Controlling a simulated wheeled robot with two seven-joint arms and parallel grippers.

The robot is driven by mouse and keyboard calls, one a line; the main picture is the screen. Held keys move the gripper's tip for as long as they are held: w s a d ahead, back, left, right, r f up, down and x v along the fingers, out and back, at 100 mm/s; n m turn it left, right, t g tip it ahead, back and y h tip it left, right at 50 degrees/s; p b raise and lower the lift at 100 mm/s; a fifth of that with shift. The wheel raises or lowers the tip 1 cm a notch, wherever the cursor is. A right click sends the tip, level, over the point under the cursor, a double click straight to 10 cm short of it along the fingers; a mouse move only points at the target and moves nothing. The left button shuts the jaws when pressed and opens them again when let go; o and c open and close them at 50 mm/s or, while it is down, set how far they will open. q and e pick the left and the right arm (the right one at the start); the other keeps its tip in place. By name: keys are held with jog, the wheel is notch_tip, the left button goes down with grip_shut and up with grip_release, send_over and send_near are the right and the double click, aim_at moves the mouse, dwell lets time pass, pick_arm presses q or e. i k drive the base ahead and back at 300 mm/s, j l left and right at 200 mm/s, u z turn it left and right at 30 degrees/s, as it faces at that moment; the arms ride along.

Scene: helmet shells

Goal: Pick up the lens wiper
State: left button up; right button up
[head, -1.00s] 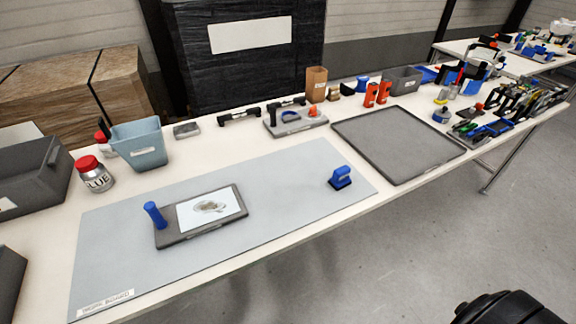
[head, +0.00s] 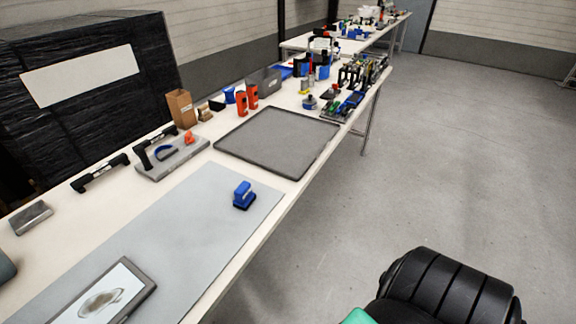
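A small blue block-shaped tool with a dark base (head: 243,196), which looks like the lens wiper, stands on the grey work mat (head: 200,210) near the mat's right end. Nothing touches it. A dark-framed plate with a white sheet (head: 108,298) lies on the mat at the lower left, cut off by the picture's bottom edge. Neither of my grippers is in view.
An empty dark tray (head: 278,142) lies beyond the mat. A grey holder plate (head: 172,160), black handles (head: 100,173) and red-orange pieces (head: 246,98) stand along the back. Crowded tools (head: 350,95) fill the far end. Floor right of the table is clear.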

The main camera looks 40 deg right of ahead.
aim_at(244, 196)
jog(key=z, duration=0.9)
jog(key=l+u, duration=0.5)
jog(key=i+l, duration=0.05)
